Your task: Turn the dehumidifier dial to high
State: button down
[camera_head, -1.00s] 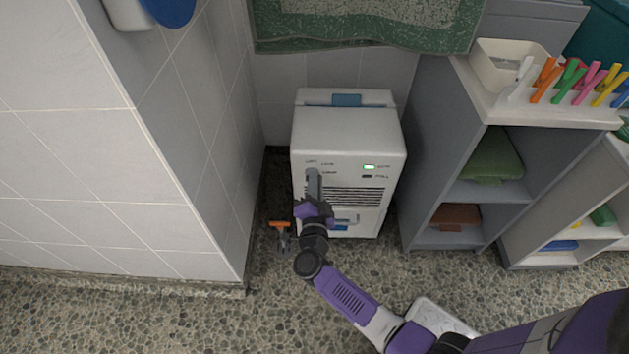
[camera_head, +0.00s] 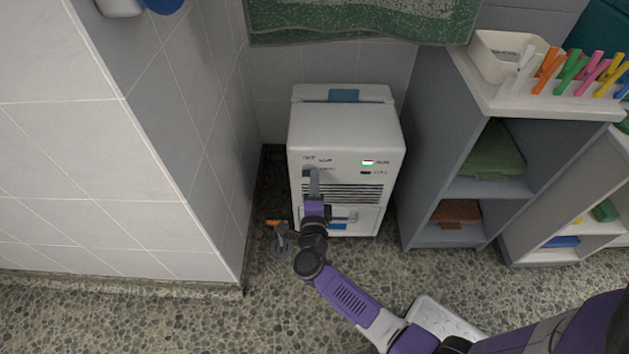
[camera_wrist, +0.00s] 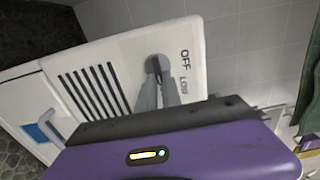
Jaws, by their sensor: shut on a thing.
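The white dehumidifier (camera_head: 345,130) stands on the floor against the tiled wall, with a lit green light on its front. Its dial (camera_wrist: 154,65) is a dark round knob beside the printed words OFF and LOW in the wrist view; in the head view my gripper covers most of it. My gripper (camera_wrist: 160,82) is at the front panel, its grey fingers shut on the dial. It also shows in the head view (camera_head: 311,178), reaching the panel's upper left. The dial's exact setting and the HIGH mark cannot be made out.
A grey shelf unit (camera_head: 432,150) with a green folded towel (camera_head: 492,150) stands close on the right. A tiled wall corner (camera_head: 190,150) is close on the left. An orange-topped object (camera_head: 276,224) is on the floor beside the dehumidifier. A green towel (camera_head: 360,22) hangs above.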

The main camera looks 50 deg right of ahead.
jog(key=shift+f, duration=0.1)
dwell(0.4)
jog(key=c, duration=1.5)
grip_release()
jog(key=shift+p+v, duration=1.05)
jog(key=shift+v, duration=2.9)
